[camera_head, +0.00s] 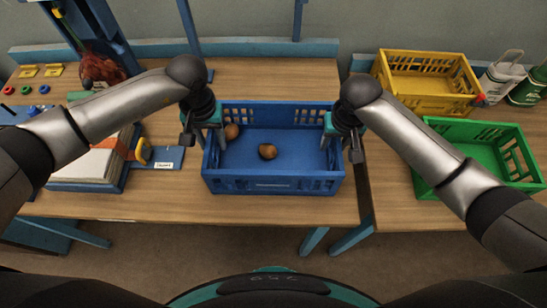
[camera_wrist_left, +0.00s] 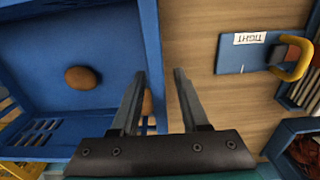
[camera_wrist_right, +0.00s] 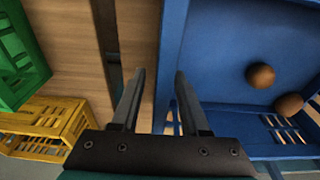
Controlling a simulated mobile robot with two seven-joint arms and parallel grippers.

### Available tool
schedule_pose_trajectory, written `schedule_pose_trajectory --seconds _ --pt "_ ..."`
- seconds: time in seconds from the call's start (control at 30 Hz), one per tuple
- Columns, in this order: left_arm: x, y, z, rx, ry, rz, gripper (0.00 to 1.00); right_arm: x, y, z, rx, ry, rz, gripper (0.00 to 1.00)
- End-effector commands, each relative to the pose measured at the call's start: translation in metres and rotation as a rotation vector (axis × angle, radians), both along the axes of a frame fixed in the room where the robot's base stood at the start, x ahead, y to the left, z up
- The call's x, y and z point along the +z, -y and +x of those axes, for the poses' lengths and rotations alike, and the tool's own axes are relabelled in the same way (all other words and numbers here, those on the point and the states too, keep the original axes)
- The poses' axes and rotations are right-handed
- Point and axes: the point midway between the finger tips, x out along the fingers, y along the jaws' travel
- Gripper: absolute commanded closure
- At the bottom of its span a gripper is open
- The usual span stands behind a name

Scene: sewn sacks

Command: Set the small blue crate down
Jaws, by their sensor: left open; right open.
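The small blue crate (camera_head: 272,186) appears to rest level on the wooden table, with two brown round items inside. My left gripper (camera_head: 205,140) is open at the crate's left wall; in the left wrist view its fingers (camera_wrist_left: 160,74) are spread with the wall's rim (camera_wrist_left: 152,45) between them. My right gripper (camera_head: 341,142) is open at the right wall; in the right wrist view its fingers (camera_wrist_right: 159,74) are spread with the rim (camera_wrist_right: 172,45) between them. Whether any finger touches the crate I cannot tell.
One brown item (camera_head: 267,151) lies mid-crate, the other (camera_head: 232,131) near its left wall. A green crate (camera_head: 480,150) and a yellow crate (camera_head: 428,82) stand on the right table. A blue tray of pale sheets (camera_head: 93,165) and a labelled blue plate (camera_head: 165,158) lie left.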

Motion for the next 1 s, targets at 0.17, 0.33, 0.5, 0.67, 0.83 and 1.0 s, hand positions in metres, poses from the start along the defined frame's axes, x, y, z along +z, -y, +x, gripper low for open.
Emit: schedule_pose_trajectory --seconds 0.17,0.33,0.5,0.67,0.83,1.0 --pt "0.005 0.000 0.001 -0.001 0.002 -0.001 0.55 0.000 -0.001 0.000 0.001 0.000 0.001 0.55" --pt "0.032 0.000 0.001 -0.002 0.005 -0.001 0.55 0.000 -0.001 0.000 0.001 0.000 0.001 0.55" --pt "0.070 0.000 0.001 -0.002 0.006 -0.001 0.55 0.000 -0.001 0.000 0.001 0.000 0.001 0.55" --pt "0.099 0.000 0.001 -0.001 0.004 -0.001 0.55 0.000 -0.001 0.000 0.001 0.000 0.001 0.55" --pt "0.116 0.000 0.000 0.000 0.001 0.000 0.55 0.000 -0.001 0.000 0.001 0.000 0.001 0.55" --pt "0.121 0.000 0.000 0.001 0.000 0.001 0.55 0.009 -0.001 -0.001 0.001 0.002 0.003 0.55"
